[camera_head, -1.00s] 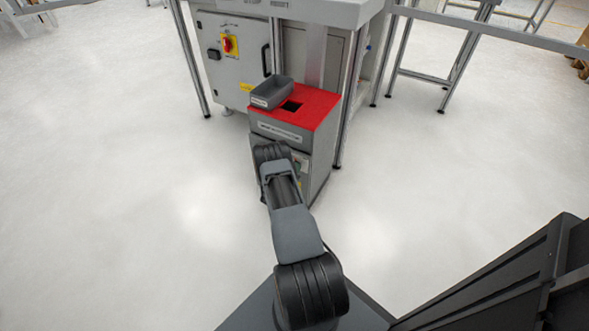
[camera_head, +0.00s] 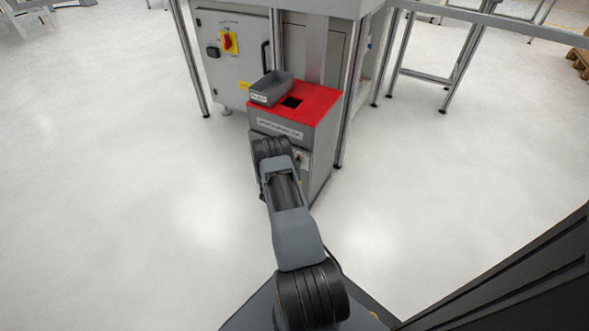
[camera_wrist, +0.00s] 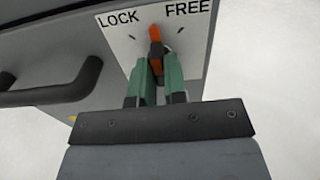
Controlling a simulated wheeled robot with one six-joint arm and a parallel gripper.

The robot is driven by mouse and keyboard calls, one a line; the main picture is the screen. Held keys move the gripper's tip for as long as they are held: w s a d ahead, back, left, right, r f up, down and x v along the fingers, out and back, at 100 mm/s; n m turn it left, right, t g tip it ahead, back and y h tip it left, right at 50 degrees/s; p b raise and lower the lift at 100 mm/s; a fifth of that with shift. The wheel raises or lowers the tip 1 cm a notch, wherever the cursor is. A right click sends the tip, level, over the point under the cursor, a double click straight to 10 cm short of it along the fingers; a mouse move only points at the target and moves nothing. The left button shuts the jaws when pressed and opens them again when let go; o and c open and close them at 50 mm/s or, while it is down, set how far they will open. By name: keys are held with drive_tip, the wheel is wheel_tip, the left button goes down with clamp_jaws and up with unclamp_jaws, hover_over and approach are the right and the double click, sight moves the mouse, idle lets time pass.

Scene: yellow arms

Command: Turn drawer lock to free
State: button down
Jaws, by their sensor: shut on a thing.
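The plate is on the front of a grey drawer cabinet (camera_head: 321,160). In the head view my arm hides the knob and my gripper.
A dark bar handle (camera_wrist: 50,93) is on the cabinet front, left of the plate. A large machine cabinet (camera_head: 228,62) stands behind. The floor (camera_head: 120,200) is clear on both sides.

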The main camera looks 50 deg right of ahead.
drive_tip(key=shift+m+b, duration=2)
drive_tip(key=shift+m, duration=2.9)
drive_tip(key=c, duration=1.2)
unclamp_jaws()
drive_tip(key=shift+o, duration=0.2)
drive_tip(key=shift+a, duration=0.1)
drive_tip(key=p+v, duration=0.4)
drive_tip(key=v, duration=0.9)
drive_tip(key=shift+a, duration=0.35)
